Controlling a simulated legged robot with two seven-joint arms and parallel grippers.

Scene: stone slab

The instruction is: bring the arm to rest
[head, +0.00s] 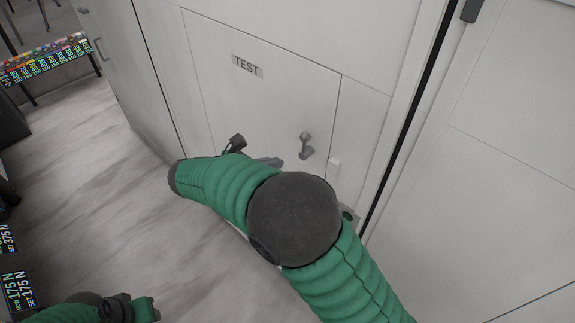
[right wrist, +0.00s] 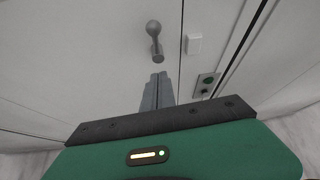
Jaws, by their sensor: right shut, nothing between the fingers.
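My right arm in its green sleeve (head: 345,275) comes in from the lower right and bends at a dark joint (head: 294,215). Most of my right gripper is hidden behind the arm in the head view; only its grey fingers (head: 270,161) show. In the right wrist view the fingers (right wrist: 158,78) are shut with nothing between them. They point towards a white panel, below a grey knob-like handle (right wrist: 154,40) and apart from it in the picture. Part of my left arm (head: 105,308) shows at the bottom left; its fingers are not seen.
A green-buttoned plate (right wrist: 207,84) is at the right. Grey floor (head: 90,150) lies open at left; a table (head: 45,62) with colourful labelled items stands beyond.

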